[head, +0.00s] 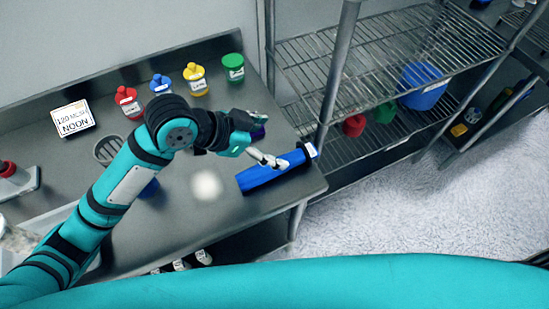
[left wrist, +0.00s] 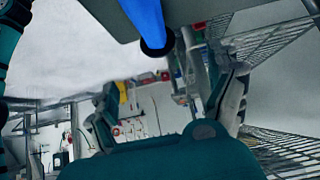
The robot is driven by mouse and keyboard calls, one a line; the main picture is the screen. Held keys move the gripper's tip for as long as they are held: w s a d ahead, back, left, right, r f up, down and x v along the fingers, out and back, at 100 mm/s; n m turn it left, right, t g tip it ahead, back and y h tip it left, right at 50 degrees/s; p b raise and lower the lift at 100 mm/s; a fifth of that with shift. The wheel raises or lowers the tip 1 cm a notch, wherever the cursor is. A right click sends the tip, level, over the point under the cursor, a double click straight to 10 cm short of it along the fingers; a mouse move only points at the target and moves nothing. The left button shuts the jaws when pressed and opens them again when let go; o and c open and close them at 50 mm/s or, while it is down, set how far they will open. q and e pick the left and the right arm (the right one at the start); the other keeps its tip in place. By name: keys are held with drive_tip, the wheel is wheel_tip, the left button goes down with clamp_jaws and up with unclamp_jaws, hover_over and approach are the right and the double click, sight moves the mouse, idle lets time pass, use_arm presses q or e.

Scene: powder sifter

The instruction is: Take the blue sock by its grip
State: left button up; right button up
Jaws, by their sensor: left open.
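The blue sock (head: 268,177) lies on the metal bench near its right end. Its grip (head: 308,150), at the sock's right end, carries a white label. My left gripper (head: 273,150) is open above the bench, just behind the sock in the head view. One pale finger overlaps the sock there; I cannot tell whether it touches. In the left wrist view the sock (left wrist: 146,17) shows at the top with a dark round end, beyond the spread fingers of the left gripper (left wrist: 172,88). Nothing is between the fingers. My right gripper is not in view.
Red (head: 129,102), blue (head: 160,84), yellow (head: 196,79) and green (head: 233,67) lidded containers line the bench's back. A label card (head: 74,118) stands at left. A pale round patch (head: 207,185) lies left of the sock. A wire shelf (head: 350,60) stands right of the bench.

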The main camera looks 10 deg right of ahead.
sight(310, 150)
use_arm(q)
drive_tip(key=p+x, duration=0.1)
drive_tip(key=x, duration=0.4)
drive_tip(key=shift+s+d+f, duration=0.1)
drive_tip(key=shift+d+f, duration=0.1)
drive_tip(key=shift+d, duration=0.15)
drive_tip(key=x, duration=0.4)
drive_tip(key=shift+d+f, duration=0.15)
drive_tip(key=shift+f, duration=0.05)
drive_tip(key=p+x, duration=0.2)
drive_tip(key=x, duration=0.3)
drive_tip(key=shift+w+d, duration=0.2)
drive_tip(key=shift+w, duration=0.05)
drive_tip(key=c, duration=1.4)
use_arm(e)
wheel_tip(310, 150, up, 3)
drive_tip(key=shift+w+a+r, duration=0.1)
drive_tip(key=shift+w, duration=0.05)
